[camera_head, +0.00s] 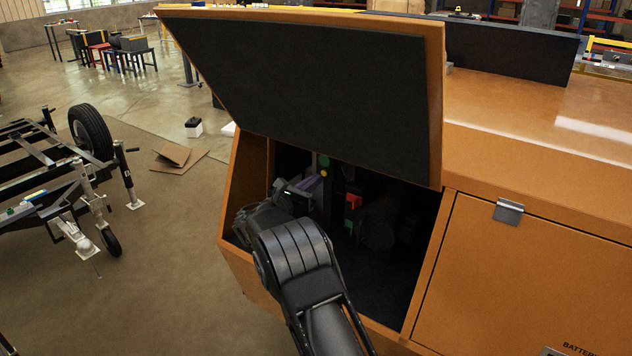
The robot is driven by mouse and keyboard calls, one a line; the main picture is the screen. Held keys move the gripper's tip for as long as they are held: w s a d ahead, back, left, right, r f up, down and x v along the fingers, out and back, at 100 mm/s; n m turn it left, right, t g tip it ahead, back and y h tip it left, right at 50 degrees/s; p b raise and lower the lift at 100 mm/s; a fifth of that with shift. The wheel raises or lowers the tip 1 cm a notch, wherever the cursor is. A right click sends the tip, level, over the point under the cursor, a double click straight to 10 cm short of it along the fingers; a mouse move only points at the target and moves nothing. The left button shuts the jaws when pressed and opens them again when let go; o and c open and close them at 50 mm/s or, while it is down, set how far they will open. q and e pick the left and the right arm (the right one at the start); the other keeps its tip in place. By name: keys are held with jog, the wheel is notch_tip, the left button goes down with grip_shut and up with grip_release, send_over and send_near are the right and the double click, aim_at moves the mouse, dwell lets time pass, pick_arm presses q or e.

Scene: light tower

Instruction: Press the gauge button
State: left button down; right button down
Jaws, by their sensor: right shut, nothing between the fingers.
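An orange machine cabinet (253,180) stands open, with its dark-lined lid (300,85) raised. My right arm reaches from the bottom of the view into the compartment, and its black wrist hides part of the inside. My right gripper (306,187) is inside near the compartment's left part, shut and empty. I cannot tell which part is the gauge button, nor whether the gripper touches anything. My left gripper is not in view.
The raised lid hangs above my arm. A closed orange panel with a metal latch (508,212) is to the right. A dark round component (377,228) sits deeper inside.

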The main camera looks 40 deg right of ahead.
jog(key=b+v, duration=0.2)
jog(key=v, duration=0.9)
jog(key=shift+w, duration=0.2)
jog(key=shift+a, duration=0.15)
